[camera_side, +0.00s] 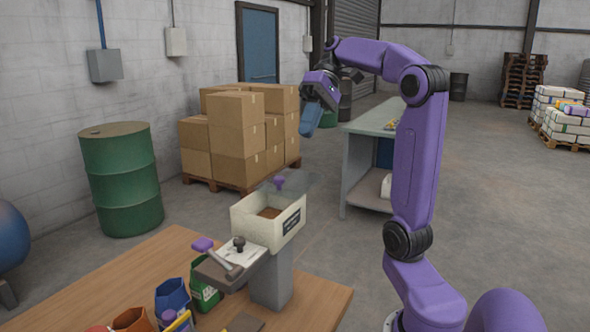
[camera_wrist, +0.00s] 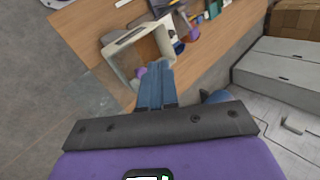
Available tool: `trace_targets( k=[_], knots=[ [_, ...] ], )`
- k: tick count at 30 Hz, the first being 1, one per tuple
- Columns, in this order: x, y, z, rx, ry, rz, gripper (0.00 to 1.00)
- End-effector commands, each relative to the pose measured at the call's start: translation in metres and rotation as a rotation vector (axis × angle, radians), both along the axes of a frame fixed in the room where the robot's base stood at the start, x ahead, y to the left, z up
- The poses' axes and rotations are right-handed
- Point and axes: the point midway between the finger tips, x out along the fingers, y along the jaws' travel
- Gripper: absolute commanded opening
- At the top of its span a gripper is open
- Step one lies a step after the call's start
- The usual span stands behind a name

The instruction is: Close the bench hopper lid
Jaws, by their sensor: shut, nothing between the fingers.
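The bench hopper (camera_side: 246,221) is a cream, open-topped box on a grey post at the bench edge, with brown material inside. Its clear lid (camera_side: 300,186) stands raised at the back of the box, with a purple knob (camera_side: 279,181) on it. In the wrist view the hopper (camera_wrist: 124,43) is beyond my fingertips, and the purple knob (camera_wrist: 141,72) shows close beside them. The clear lid is hard to make out there. My gripper (camera_side: 308,132) is shut and empty, above and behind the hopper, with blue fingers pointing down. Its fingertips (camera_wrist: 158,70) also show in the wrist view.
The wooden bench (camera_side: 130,265) holds a purple-handled lever (camera_side: 218,257), a green bag (camera_side: 205,293), a blue container (camera_side: 173,297) and an orange one (camera_side: 132,320). A grey worktable (camera_side: 358,160) stands behind the hopper. Stacked cartons (camera_side: 238,125) and a green drum (camera_side: 122,180) stand back left.

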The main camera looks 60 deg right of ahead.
Motion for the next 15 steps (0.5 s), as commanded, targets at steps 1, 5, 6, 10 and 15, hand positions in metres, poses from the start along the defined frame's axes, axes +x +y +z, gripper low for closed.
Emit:
trace_targets(
  k=[1,5,6,10,15],
  knots=[
    [0.000,-0.019,0.000,0.024,-0.010,-0.063,0.00],
    [-0.003,-0.052,0.001,0.071,-0.041,-0.171,0.00],
    [-0.004,-0.061,0.001,0.082,-0.050,-0.200,0.00],
    [-0.010,-0.087,0.002,0.114,-0.081,-0.284,0.00],
    [-0.018,-0.111,-0.002,0.143,-0.112,-0.362,0.00]
  ],
)
